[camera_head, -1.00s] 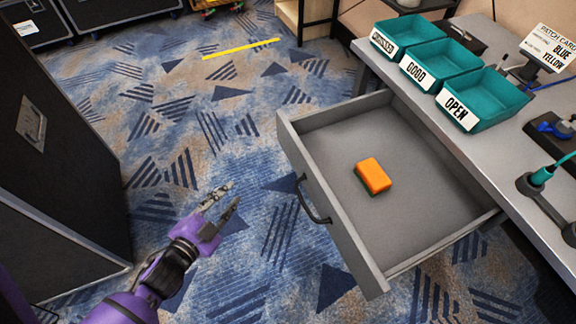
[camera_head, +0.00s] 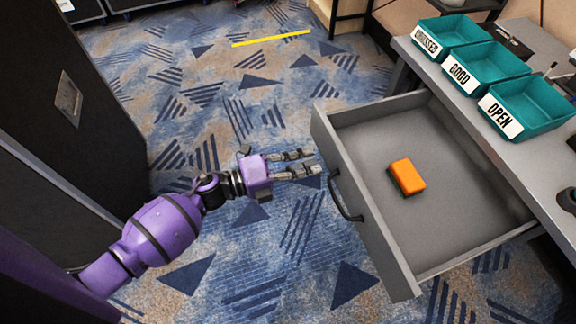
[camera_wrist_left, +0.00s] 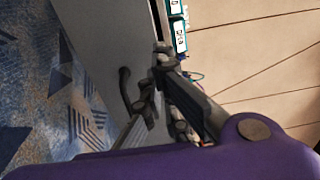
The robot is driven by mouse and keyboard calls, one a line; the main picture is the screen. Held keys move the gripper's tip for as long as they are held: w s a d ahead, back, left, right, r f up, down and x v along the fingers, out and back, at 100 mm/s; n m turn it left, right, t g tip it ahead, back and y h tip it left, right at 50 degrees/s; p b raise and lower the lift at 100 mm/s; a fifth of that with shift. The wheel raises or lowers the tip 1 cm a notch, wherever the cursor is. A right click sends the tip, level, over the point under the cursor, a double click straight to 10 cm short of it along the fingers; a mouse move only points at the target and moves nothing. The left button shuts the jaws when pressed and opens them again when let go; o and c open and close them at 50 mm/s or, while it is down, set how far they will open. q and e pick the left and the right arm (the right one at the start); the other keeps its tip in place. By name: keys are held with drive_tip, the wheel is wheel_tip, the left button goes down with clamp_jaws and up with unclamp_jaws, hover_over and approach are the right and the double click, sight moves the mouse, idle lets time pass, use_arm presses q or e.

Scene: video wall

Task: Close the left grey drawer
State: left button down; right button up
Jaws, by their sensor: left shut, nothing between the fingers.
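The grey drawer (camera_head: 440,258) is pulled well out from under the grey table at the right. Its front panel (camera_head: 362,205) faces left and carries a dark bow handle (camera_head: 345,196). An orange and green sponge (camera_head: 407,177) lies inside the drawer. My left gripper (camera_head: 316,161) is shut and empty, pointing right, just left of the front panel and a little above the handle in the picture. It appears apart from the panel. In the left wrist view the fingers (camera_wrist_left: 165,95) show in front of the grey panel, with the handle (camera_wrist_left: 125,90) to their left. My right gripper is out of view.
Teal bins (camera_head: 525,105) labelled OPEN and GOOD, plus a third, stand on the grey table (camera_head: 470,105). A tall dark cabinet (camera_head: 75,110) stands close on the left. Patterned carpet between cabinet and drawer is clear, with yellow tape (camera_head: 270,38) farther back.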

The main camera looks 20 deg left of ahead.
sight(340, 154)
use_arm(q)
drive_tip(key=x, duration=0.5)
drive_tip(key=shift+w+d, duration=0.25)
drive_tip(key=shift+d, duration=0.1)
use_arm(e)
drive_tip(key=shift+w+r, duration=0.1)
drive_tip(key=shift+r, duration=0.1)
